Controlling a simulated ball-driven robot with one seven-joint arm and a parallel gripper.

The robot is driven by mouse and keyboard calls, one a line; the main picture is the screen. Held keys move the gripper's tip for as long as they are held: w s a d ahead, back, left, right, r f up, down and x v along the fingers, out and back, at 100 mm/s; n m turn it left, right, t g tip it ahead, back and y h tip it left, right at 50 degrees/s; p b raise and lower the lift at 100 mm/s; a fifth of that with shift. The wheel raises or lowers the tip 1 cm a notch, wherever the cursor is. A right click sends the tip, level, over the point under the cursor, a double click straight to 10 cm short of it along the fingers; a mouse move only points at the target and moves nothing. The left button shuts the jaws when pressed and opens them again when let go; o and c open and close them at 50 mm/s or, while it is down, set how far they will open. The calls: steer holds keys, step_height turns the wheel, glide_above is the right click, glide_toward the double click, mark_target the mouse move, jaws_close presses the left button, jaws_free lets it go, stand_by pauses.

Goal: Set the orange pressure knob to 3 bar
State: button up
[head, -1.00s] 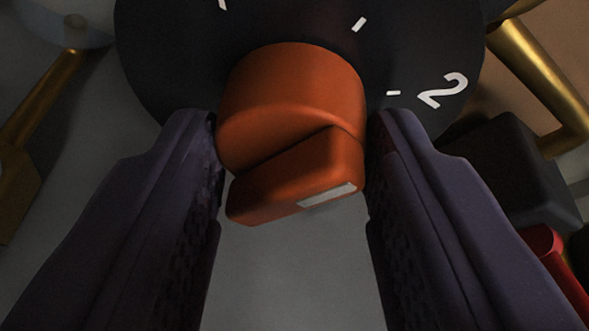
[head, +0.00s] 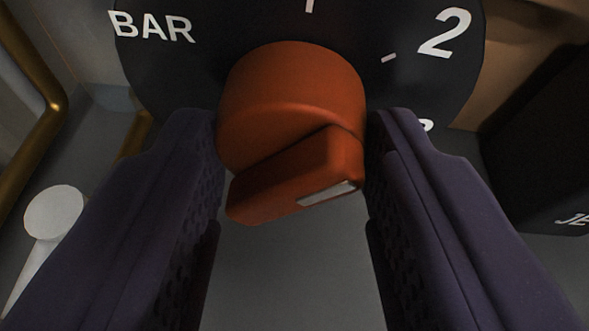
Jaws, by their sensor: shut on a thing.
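The orange knob (head: 292,100) stands out from the round black dial plate (head: 250,25) in the middle of the head view. Its raised grip bar carries a white mark (head: 327,193) at the lower right end. My gripper (head: 294,155) is shut on the knob, one purple finger at each side. On the dial, "BAR" (head: 151,26) shows at upper left and "2" (head: 445,32) at upper right. A numeral below the 2 (head: 427,125) is mostly hidden by the right finger. The dial behind the knob and fingers is hidden, so the exact setting cannot be read.
A black box with white lettering (head: 545,150) stands close at the right. Brass pipes (head: 40,110) and a white rounded part (head: 55,212) are at the left. Below the knob is plain grey surface (head: 290,270).

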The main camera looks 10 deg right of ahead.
steer(key=o, duration=1)
steer(key=shift+o, duration=0.2)
steer(key=p+v, duration=0.2)
steer(key=v, duration=0.5)
steer(key=shift+s+p, duration=0.3)
steer(key=shift+s, duration=0.1)
